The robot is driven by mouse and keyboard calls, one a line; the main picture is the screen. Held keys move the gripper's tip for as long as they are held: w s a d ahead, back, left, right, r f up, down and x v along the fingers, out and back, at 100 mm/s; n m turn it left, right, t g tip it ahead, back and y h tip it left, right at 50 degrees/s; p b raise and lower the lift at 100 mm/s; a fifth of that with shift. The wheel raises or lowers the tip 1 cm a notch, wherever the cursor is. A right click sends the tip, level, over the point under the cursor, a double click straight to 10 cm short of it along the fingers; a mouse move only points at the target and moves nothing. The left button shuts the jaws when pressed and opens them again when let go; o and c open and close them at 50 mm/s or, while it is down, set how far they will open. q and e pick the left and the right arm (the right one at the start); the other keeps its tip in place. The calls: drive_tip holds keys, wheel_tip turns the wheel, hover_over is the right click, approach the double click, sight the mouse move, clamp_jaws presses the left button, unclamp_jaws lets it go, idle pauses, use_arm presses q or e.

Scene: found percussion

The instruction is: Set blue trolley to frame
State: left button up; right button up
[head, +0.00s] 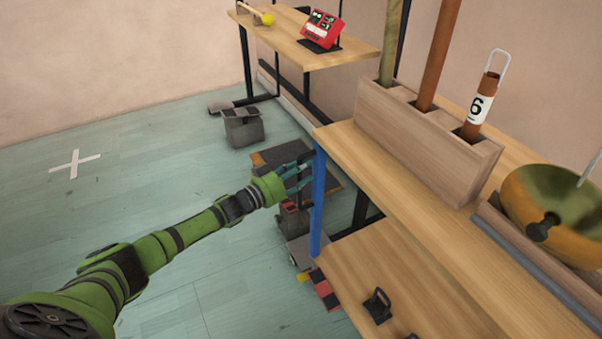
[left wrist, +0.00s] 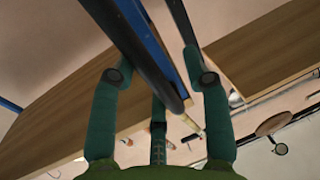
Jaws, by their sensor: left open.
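The trolley with a blue upright (head: 318,200) stands at the right in the head view, with a wooden top shelf (head: 345,143) and a lower wooden shelf (head: 372,268). My left gripper (head: 299,177) has its teal fingers close to the upper part of the blue upright. In the left wrist view its fingers are spread, and a dark bar with a blue side (left wrist: 150,45) runs between or just beyond them. I cannot tell whether they touch it. Which structure is the frame is not clear. My right gripper is not in view.
The top shelf carries a wooden block with rods (head: 425,130) and a greenish bowl (head: 555,215). A black-legged table (head: 300,50) holds a red device (head: 322,30) at the back. Weights (head: 243,127) and a red-black block (head: 322,290) lie low nearby. Floor at left, with a white cross (head: 75,163), is clear.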

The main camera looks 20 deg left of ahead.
use_arm(q)
drive_tip(key=shift+f, duration=0.15)
drive_tip(key=shift+s, duration=0.1)
drive_tip(key=v, duration=1.2)
drive_tip(key=shift+a, duration=0.1)
